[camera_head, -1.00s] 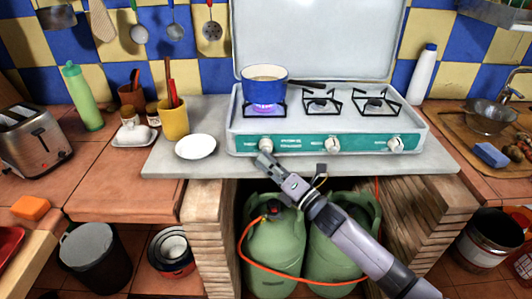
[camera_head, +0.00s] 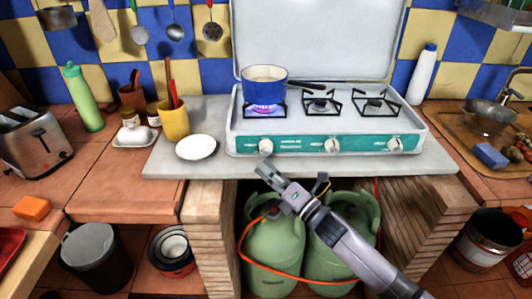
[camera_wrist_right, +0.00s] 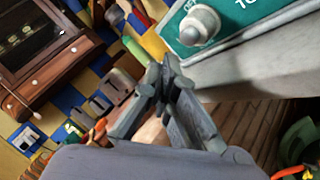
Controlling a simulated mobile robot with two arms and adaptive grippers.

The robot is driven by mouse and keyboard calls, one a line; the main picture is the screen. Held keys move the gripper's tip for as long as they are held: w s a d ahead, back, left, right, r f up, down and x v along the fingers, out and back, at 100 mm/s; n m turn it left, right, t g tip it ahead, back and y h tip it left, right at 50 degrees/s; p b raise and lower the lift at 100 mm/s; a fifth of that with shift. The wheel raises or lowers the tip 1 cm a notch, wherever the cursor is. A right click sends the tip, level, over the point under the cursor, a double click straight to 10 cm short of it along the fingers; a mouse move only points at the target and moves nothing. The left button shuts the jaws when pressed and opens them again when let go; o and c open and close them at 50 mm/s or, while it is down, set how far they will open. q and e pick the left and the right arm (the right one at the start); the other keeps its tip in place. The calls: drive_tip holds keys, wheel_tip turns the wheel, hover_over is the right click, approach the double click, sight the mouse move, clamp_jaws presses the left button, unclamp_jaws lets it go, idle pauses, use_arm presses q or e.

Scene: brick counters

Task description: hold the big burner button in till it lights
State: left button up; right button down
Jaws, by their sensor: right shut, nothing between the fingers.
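The white stove (camera_head: 325,118) has three burners and a teal front panel. Its left knob (camera_head: 265,146), white and round, is below the burner that carries the blue pot (camera_head: 264,85). A blue-violet flame (camera_head: 264,108) burns under the pot. My right gripper (camera_head: 262,167) is shut and empty, just below and in front of the left knob and apart from it. In the right wrist view the knob (camera_wrist_right: 199,25) shows clear, above and right of the closed fingertips (camera_wrist_right: 163,70). The left gripper is out of view.
The grey slab's front edge (camera_head: 320,168) runs beneath the stove, close to my right gripper. Green gas bottles (camera_head: 275,255) with an orange hose stand below. A white plate (camera_head: 196,147) and a yellow cup (camera_head: 174,121) stand left of the stove.

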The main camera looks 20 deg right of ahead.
drive_tip(key=s, duration=0.2)
drive_tip(key=s+a+p, duration=0.1)
drive_tip(key=s, duration=0.1)
idle(0.4)
